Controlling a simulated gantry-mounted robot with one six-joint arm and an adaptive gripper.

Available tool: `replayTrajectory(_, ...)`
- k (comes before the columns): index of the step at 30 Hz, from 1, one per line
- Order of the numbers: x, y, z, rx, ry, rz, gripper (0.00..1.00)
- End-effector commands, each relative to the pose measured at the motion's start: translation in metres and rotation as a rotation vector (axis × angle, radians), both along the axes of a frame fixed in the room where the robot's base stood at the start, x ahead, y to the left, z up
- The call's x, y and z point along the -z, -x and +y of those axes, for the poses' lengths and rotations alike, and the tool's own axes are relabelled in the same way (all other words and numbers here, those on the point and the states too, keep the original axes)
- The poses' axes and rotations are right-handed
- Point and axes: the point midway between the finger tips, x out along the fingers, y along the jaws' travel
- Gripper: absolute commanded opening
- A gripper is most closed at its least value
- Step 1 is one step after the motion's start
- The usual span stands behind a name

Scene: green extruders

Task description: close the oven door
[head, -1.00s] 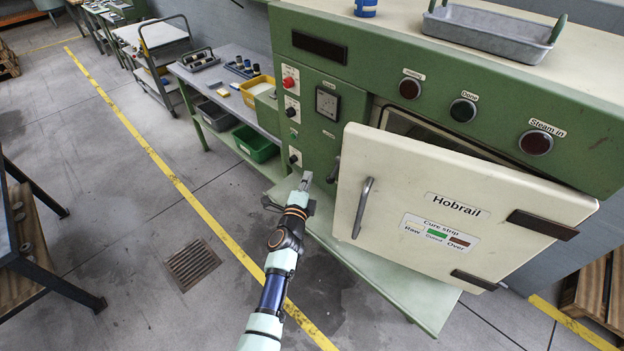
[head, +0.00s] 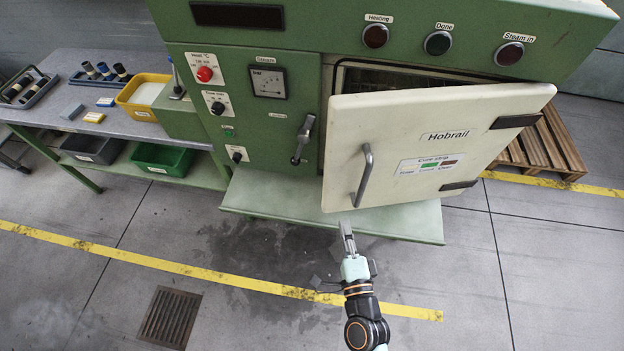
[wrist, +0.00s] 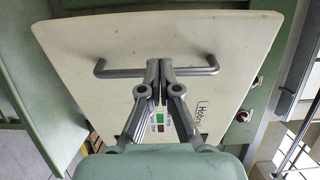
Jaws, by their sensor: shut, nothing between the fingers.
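The oven door (head: 415,120) is a cream panel labelled Hobrail, hinged on its right side and standing partly open from the green oven (head: 300,45). A dark gap to the oven's inside shows above and left of the door. Its metal bar handle (head: 363,176) is on the left part of the door. My gripper (head: 346,228) is shut and empty, just below the door's lower left edge in the head view. In the wrist view the door (wrist: 85,50) fills the middle, and my closed fingers (wrist: 159,70) overlap the handle (wrist: 115,74); I cannot tell whether they touch it.
A dark latch lever (head: 302,139) is on the oven front, left of the door. A pale green ledge (head: 270,200) juts out below. A bench (head: 110,125) with bins stands at left and a wooden pallet (head: 545,140) at right. The floor in front is clear.

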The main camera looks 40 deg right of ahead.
Motion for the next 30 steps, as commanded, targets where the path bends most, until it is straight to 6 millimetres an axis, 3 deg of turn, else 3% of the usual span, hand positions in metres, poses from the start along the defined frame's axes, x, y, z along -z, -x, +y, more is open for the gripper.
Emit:
replayTrajectory(18,-0.001,-0.103,-0.061,-0.002,0.001,-0.002,0.0)
replayTrajectory(24,0.0,-0.116,-0.069,-0.002,0.001,-0.001,0.0)
replayTrajectory(30,0.0,-0.117,-0.07,-0.002,0.001,-0.001,0.0)
